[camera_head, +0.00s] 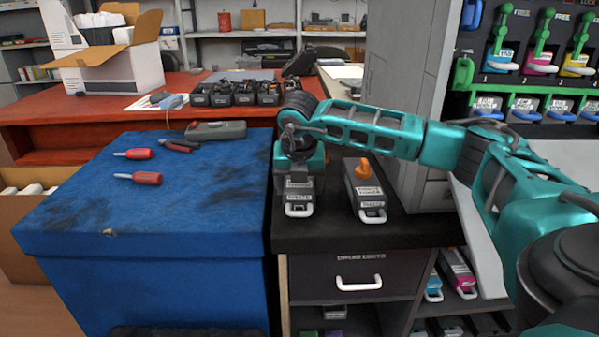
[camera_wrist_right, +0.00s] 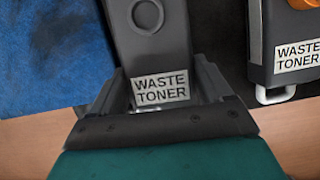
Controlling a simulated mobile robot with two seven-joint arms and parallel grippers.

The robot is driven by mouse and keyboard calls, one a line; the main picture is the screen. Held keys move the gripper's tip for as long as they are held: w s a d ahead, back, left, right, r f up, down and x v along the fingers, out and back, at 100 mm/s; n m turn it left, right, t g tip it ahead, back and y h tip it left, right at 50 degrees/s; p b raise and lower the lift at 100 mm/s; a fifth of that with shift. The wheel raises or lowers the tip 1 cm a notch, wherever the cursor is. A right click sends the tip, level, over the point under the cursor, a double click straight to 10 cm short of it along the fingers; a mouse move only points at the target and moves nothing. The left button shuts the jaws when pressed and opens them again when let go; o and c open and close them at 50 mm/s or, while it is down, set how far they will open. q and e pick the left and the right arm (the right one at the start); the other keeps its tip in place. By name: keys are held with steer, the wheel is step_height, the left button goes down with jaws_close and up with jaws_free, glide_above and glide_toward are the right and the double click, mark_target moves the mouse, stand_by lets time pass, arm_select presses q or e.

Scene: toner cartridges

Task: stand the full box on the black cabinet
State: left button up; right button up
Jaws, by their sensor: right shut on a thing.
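My right gripper (camera_head: 299,163) is shut on a dark grey waste toner box (camera_head: 299,196) at the left front of the black cabinet (camera_head: 330,236). The box has a white front handle and a label; whether its underside touches the top I cannot tell. In the right wrist view the fingers (camera_wrist_right: 165,85) sit on both sides of this box (camera_wrist_right: 152,48), which shows a round ring and no cap. A second waste toner box (camera_head: 366,197) with an orange cap stands to its right on the cabinet and also shows in the wrist view (camera_wrist_right: 284,42). My left gripper is out of view.
A blue-covered bench (camera_head: 110,215) with two red screwdrivers, pliers and a grey device (camera_head: 216,130) adjoins the cabinet on the left. Several black units (camera_head: 240,95) stand on the red table behind. A grey panel (camera_head: 405,80) rises at the cabinet's back right.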

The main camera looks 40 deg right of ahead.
steer(key=shift+f, duration=0.4)
steer(key=shift+f, duration=0.15)
steer(key=shift+f, duration=0.2)
steer(key=shift+f, duration=0.15)
steer(key=o, duration=1.8)
steer(key=shift+c, duration=0.2)
steer(key=shift+o, duration=0.3)
steer(key=shift+f, duration=0.15)
